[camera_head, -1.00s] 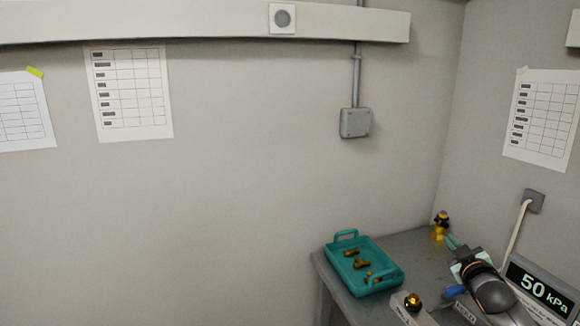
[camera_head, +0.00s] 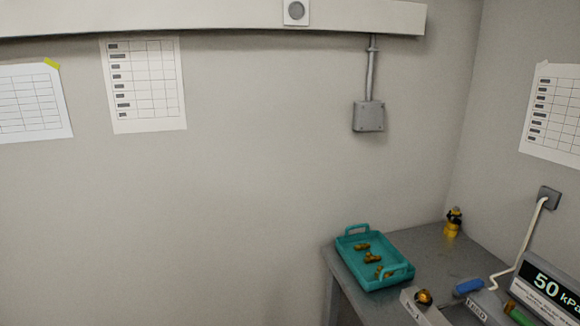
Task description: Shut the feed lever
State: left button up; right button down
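A small blue handle (camera_head: 469,286) lies at the front right of the grey bench, beside a grey block (camera_head: 484,307) with a white label. The label seems to read FEED, but it is small and partly cut off. I take the blue handle to be the feed lever; its pivot and exact setting are too small to tell. Neither of my grippers is in view.
A teal tray (camera_head: 345,262) with several brass pieces stands on the bench (camera_head: 428,242). A yellow and black object (camera_head: 453,222) stands at the back. A brass knob (camera_head: 424,297) is on a pale block. A display (camera_head: 545,286) reads 50 kPa. A green part (camera_head: 521,316) shows below it.

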aim_at(476, 285)
jog(key=z, duration=1.6)
